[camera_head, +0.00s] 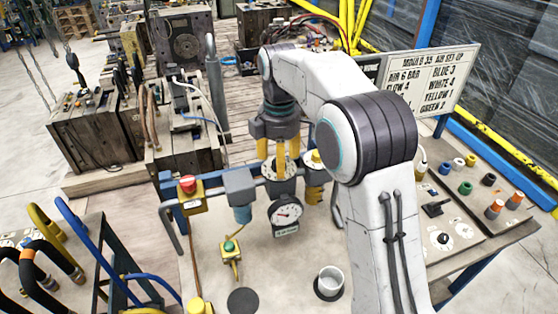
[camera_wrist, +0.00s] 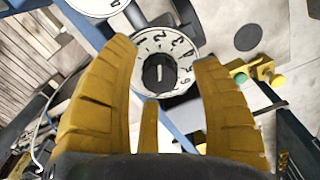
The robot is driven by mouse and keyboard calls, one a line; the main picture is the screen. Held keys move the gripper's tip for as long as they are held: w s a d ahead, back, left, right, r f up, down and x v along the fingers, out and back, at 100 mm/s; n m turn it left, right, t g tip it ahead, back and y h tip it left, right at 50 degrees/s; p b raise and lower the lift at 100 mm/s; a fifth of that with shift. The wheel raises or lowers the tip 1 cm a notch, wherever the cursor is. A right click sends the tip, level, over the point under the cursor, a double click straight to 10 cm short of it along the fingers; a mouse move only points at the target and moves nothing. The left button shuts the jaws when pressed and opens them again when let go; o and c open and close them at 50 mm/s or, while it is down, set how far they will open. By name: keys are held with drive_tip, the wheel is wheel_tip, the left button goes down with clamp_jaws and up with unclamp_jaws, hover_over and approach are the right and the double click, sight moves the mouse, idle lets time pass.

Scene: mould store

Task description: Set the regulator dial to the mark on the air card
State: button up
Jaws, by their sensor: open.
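The air card (camera_head: 428,82) is a white board at the back right; it reads "AIR 6 BAR" and "FLOW 4" among other lines. The regulator dial (camera_wrist: 187,80) is a white numbered disc with a black centre knob (camera_wrist: 159,72) bearing a white pointer line. The number the pointer marks is hard to tell. In the head view the dial (camera_head: 283,170) sits on top of the pipe assembly, partly hidden by my fingers. My gripper (camera_head: 271,154) is open above it, pointing down. In the wrist view its yellow fingers (camera_wrist: 165,56) stand either side of the knob, with a visible gap.
A pressure gauge (camera_head: 287,213) hangs in front of the dial. A red button on a yellow box (camera_head: 190,194) and a blue-grey filter unit (camera_head: 240,188) stand left of it. A white cup (camera_head: 330,281) stands at the front. Coloured fittings fill a tray (camera_head: 477,190) at right.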

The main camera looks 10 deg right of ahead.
drive_tip(key=shift+f, duration=0.2)
drive_tip(key=shift+c, duration=0.2)
clamp_jaws()
idle(0.4)
